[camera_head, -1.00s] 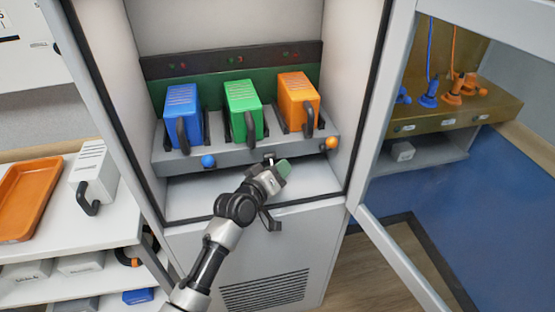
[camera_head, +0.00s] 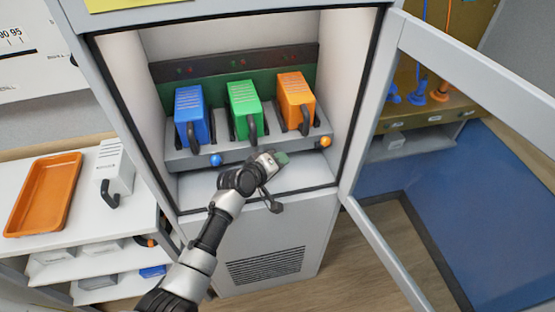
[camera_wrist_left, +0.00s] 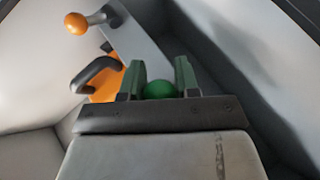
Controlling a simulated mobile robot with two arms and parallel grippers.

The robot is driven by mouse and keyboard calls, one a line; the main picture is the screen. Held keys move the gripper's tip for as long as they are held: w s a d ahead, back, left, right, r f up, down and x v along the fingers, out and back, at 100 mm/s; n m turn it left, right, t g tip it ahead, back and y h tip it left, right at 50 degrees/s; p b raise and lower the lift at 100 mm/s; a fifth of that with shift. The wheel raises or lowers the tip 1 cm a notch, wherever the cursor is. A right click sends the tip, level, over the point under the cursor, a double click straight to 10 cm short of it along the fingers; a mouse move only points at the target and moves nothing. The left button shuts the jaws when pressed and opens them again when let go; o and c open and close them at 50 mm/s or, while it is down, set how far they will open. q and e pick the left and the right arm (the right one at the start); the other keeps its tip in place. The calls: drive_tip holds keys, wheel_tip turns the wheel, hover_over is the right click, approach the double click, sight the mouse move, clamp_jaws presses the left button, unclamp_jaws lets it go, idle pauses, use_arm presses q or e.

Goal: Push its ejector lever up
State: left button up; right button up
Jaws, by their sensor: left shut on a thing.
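Three modules stand in a rack in the open cabinet: blue (camera_head: 191,113), green (camera_head: 243,107) and orange (camera_head: 295,100), each with a black handle. The blue module's lever knob (camera_head: 216,160) and the orange module's lever knob (camera_head: 325,142) stick out at the rack's front edge. My left gripper (camera_head: 279,158) is at that edge, between these two knobs, below the green module. In the left wrist view, a green ball knob (camera_wrist_left: 158,90) sits between my left gripper's two fingers, which are shut on it. The gripper hides this knob in the head view. My right gripper is out of view.
The cabinet's glass door (camera_head: 480,90) stands open at the right. An orange tray (camera_head: 43,196) and a white module (camera_head: 115,168) stand on a shelf unit at the left. The cabinet floor (camera_head: 305,178) below the rack is bare.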

use_arm(q)
drive_tip(key=o, duration=0.6)
drive_tip(key=v, duration=1)
drive_tip(key=shift+s+a+r+b, duration=0.1)
drive_tip(key=shift+s+a+b, duration=0.1)
drive_tip(key=shift+s+b, duration=0.15)
